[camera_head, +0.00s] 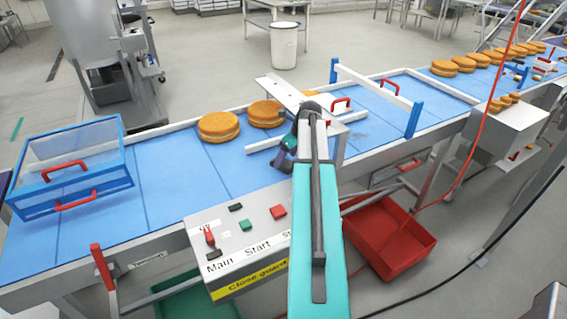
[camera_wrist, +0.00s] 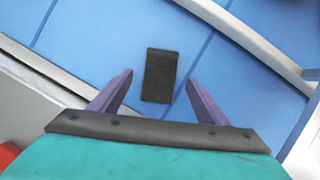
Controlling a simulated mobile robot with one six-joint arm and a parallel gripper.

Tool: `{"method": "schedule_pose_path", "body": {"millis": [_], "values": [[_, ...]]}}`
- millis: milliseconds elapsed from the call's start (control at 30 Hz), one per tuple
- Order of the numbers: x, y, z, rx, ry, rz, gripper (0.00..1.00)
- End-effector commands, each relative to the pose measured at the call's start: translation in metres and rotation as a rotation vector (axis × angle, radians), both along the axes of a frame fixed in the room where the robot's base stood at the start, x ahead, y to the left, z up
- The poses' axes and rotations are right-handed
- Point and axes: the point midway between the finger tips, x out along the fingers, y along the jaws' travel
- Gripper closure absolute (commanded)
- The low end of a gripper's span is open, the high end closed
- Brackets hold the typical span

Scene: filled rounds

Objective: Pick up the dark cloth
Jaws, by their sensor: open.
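The dark cloth (camera_wrist: 161,75) shows in the wrist view as a small black rectangle lying flat on the blue belt. My gripper (camera_wrist: 159,78) is open, with its two purple fingers spread to the left and right of the cloth's lower part in that picture. Nothing is held between them. I cannot tell how far above the belt the fingertips are. In the head view my gripper (camera_head: 284,161) is over the belt, partly hidden by my arm, and I cannot make out the cloth there.
The blue belt (camera_head: 165,184) carries filled rounds (camera_head: 218,127) behind my gripper. A white rail (camera_wrist: 245,33) crosses beside the cloth. A clear guard box (camera_head: 72,160) stands left, a white-and-blue gate (camera_head: 375,88) right. A control panel (camera_head: 245,240) and a red crate (camera_head: 392,240) are in front.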

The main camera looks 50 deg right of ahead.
Motion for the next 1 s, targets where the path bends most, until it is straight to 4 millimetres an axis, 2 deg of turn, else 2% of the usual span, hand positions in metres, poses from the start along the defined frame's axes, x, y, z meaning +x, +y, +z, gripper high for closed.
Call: {"method": "schedule_pose_path", "body": {"millis": [300,1000], "values": [[0.009,0.001,-0.019,-0.001,-0.001,0.001,0.31],[0.009,0.002,-0.021,-0.001,0.000,0.002,0.31]]}}
